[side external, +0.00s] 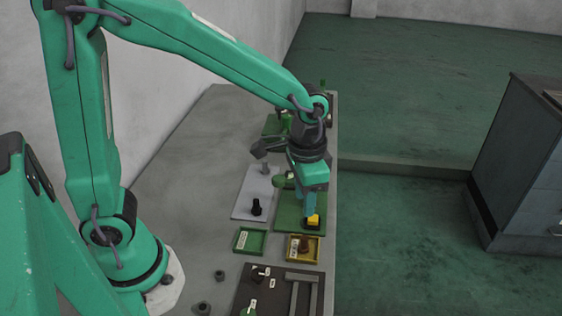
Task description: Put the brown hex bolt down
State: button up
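A brown hex bolt (304,243) stands in the small yellow tray (292,256) near the right edge of the grey bench. My gripper (309,212) points down over a green machine plate (287,222), behind the tray and apart from that bolt. Its fingertips are beside or against a yellow block (314,221) with a dark base. The fingers are too small and overlapped to tell whether they are open or shut, or whether they hold anything.
A green tray (250,241) sits left of the yellow one. A black bolt-like part (256,207) stands on a light grey plate (247,188). A dark board (275,292) with parts lies at the front. The bench (190,150) is clear at left.

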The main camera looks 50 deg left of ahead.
jog(key=s+a+r+n+t, duration=0.4)
jog(key=s+a+r+t, duration=0.1)
jog(key=s+a+r, duration=0.5)
jog(key=shift+s+a, duration=0.5)
jog(key=shift+a, duration=0.45)
jog(key=shift+r, duration=0.1)
dwell(0.5)
